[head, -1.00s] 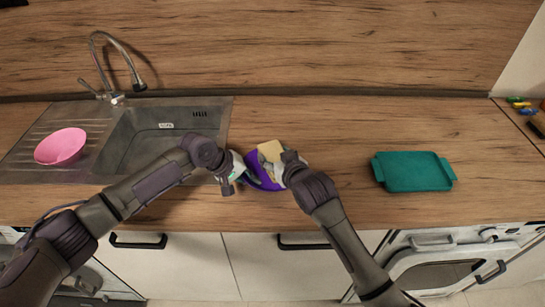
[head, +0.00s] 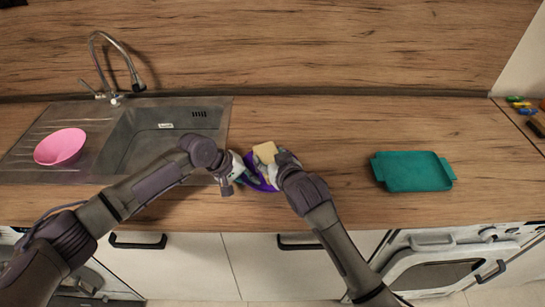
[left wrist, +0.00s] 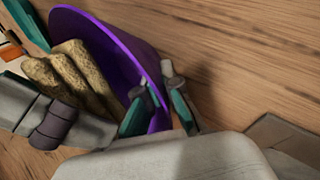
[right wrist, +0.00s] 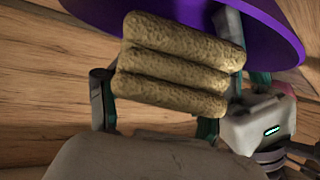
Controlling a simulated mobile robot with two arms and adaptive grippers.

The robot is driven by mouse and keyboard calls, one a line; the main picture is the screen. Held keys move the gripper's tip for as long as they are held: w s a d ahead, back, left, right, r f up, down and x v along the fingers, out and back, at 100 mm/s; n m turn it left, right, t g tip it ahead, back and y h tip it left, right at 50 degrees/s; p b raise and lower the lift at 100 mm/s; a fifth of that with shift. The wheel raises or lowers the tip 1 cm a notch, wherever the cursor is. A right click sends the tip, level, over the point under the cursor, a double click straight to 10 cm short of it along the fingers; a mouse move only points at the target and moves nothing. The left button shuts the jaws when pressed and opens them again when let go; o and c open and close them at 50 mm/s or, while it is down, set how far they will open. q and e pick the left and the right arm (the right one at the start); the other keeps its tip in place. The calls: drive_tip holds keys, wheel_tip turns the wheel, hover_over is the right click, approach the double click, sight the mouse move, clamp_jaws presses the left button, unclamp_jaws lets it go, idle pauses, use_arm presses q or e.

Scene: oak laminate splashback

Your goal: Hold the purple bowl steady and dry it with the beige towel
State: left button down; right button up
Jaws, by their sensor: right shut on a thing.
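The purple bowl (head: 264,184) is on the counter just right of the sink, partly hidden by my grippers. In the left wrist view its purple rim (left wrist: 130,45) runs between the two fingers of my left gripper (left wrist: 158,112), which is shut on it. The beige towel (head: 265,152) is a folded, ribbed bundle. My right gripper (right wrist: 175,95) is shut on the towel (right wrist: 170,65), with a finger at each end. The towel is at the bowl's open side in both wrist views; exact contact is hard to see.
A teal tray (head: 413,172) lies on the counter at right. The counter between the bowl and tray is clear.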

drive_tip(key=shift+r, duration=0.1)
wheel_tip(320, 180, up, 11)
drive_tip(key=d, duration=0.1)
drive_tip(key=shift+w+r, duration=0.15)
drive_tip(key=shift+w, duration=0.1)
idle(0.6)
drive_tip(key=shift+d, duration=0.1)
use_arm(q)
drive_tip(key=c, duration=1.2)
unclamp_jaws()
drive_tip(key=shift+c, duration=0.2)
drive_tip(key=shift+a, duration=0.1)
drive_tip(key=v, duration=1.2)
